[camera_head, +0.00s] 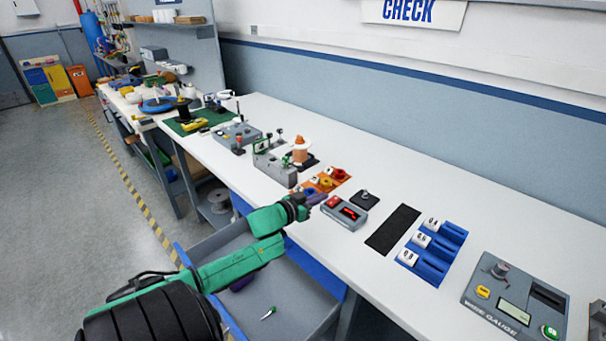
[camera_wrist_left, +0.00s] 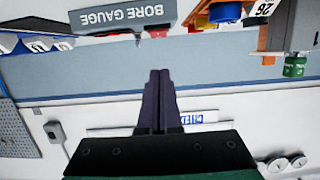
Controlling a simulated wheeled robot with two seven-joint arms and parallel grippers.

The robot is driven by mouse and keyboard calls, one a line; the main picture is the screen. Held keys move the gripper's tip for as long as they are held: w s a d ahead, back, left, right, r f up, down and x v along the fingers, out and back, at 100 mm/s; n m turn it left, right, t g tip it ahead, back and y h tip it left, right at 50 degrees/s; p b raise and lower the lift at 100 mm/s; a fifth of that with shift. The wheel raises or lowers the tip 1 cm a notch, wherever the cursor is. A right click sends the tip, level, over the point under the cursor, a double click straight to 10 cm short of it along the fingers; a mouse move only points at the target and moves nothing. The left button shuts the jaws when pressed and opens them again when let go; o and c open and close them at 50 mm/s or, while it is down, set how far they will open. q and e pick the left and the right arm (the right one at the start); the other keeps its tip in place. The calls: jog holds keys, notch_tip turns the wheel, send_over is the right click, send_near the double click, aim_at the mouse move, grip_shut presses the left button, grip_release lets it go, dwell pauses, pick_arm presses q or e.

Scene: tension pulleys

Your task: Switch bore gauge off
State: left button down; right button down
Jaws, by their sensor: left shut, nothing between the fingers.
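The bore gauge (camera_head: 338,217) is a small grey box on the bench with a red button and a dark display with red figures. In the left wrist view the picture is upside down, and the box (camera_wrist_left: 120,19) shows its "BORE GAUGE" lettering at the top. My left gripper (camera_head: 320,197) is at the gauge's far left corner in the head view. In the wrist view its dark fingers (camera_wrist_left: 160,73) are together, with nothing between them, pointing toward the gauge's red part. I cannot tell whether they touch it. My right gripper is not in view.
An orange tray (camera_head: 312,186) with coloured rings lies behind the gauge. A small black pad (camera_head: 363,200), a dark mat (camera_head: 393,230) and blue holders (camera_head: 440,243) lie to the right. A wire gauge unit (camera_head: 480,310) stands nearer. A grey drawer (camera_head: 300,310) is below the bench edge.

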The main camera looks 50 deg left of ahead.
pick_arm(q)
jog(key=v, duration=0.3)
jog(key=f+v, duration=0.1)
jog(key=v, duration=0.2)
jog(key=shift+s+f, duration=0.15)
jog(key=shift+s, duration=0.05)
jog(key=shift+s+r, duration=0.2)
jog(key=shift+s, duration=0.25)
